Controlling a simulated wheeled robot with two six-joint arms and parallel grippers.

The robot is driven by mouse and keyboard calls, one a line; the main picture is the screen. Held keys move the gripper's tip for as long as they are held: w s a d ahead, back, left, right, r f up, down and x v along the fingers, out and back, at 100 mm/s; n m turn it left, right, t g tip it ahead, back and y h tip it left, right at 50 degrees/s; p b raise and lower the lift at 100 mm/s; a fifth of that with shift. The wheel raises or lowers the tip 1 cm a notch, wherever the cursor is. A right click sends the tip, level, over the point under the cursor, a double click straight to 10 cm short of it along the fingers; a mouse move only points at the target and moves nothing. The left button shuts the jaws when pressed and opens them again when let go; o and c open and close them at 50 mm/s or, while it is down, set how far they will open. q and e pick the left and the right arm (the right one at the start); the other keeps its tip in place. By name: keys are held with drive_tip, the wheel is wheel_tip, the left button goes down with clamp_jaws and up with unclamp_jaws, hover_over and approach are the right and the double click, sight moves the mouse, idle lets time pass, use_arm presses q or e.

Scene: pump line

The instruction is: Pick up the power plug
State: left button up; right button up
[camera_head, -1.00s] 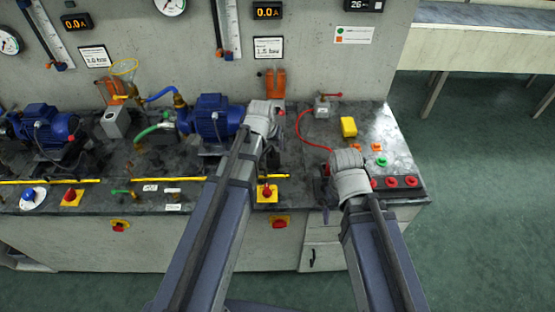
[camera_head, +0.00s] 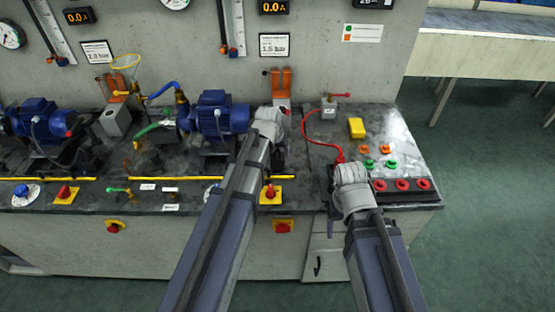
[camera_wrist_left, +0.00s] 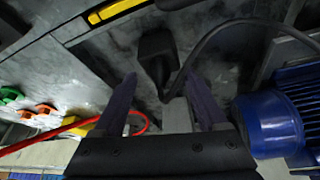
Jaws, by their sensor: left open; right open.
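A black plug (camera_wrist_left: 156,45) with a black cable curving off to the right lies on the grey bench top in the left wrist view. My left gripper (camera_wrist_left: 162,84) is open, its two dark fingers pointing towards the plug with a gap between them. The plug's narrow cable end shows in line with that gap. In the head view my left gripper (camera_head: 270,128) is beside the blue pump motor, and its wrist hides the plug. My right gripper (camera_head: 345,180) is over the front right of the bench; its fingers are mostly hidden.
The blue pump motor (camera_head: 218,116) stands close to the left gripper. A red cable (camera_head: 306,133) runs from a grey box (camera_head: 328,108) towards my right gripper. A yellow block (camera_head: 356,128) and several red buttons (camera_head: 402,185) are on the right.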

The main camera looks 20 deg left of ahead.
use_arm(q)
drive_tip(key=shift+w+f, duration=0.1)
drive_tip(key=shift+f, duration=0.15)
drive_tip(key=shift+c, duration=0.4)
clamp_jaws()
